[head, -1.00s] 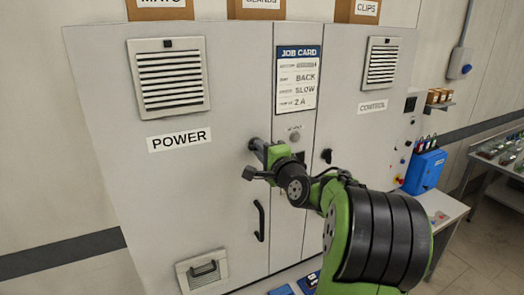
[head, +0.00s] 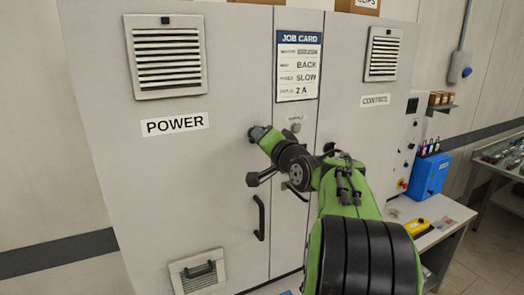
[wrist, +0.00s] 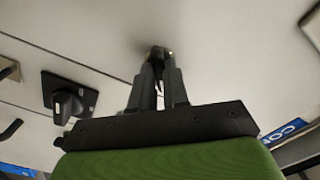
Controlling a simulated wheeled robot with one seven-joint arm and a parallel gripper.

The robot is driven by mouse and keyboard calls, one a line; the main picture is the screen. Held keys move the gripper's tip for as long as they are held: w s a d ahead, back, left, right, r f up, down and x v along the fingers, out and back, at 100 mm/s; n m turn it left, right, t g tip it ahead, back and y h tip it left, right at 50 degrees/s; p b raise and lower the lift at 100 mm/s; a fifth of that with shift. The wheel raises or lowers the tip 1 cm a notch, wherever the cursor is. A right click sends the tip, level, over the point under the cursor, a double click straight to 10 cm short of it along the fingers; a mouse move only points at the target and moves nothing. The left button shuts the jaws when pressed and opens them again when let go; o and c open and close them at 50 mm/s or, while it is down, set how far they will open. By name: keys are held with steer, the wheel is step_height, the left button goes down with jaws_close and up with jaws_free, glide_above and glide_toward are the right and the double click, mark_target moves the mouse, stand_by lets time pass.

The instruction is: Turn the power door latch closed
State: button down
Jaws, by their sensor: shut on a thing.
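The power door (head: 170,190) is the wide grey panel under the POWER label (head: 175,124); it looks shut in the head view. My gripper (head: 260,135) is at the door's right edge, above the dark bar handle (head: 258,218). In the wrist view my gripper (wrist: 159,66) has its two dark fingers shut on the small power door latch (wrist: 158,52) at the door face. The fingers and arm hide most of the latch, so I cannot tell its angle.
A job card (head: 299,66) hangs right of the power door. The control door (head: 365,125) is farther right, partly behind my arm. A blue box (head: 430,174) stands on the bench at right. A black rotary switch (wrist: 68,100) shows in the wrist view.

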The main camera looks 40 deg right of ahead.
steer(key=shift+f+n+b, duration=0.1)
steer(key=shift+n+b, duration=3.4)
steer(key=shift+n, duration=1.4)
steer(key=c, duration=1.1)
jaws_free()
steer(key=b+v, duration=0.1)
steer(key=v, duration=1.4)
steer(key=shift+s+a, duration=0.2)
steer(key=shift+s, duration=0.15)
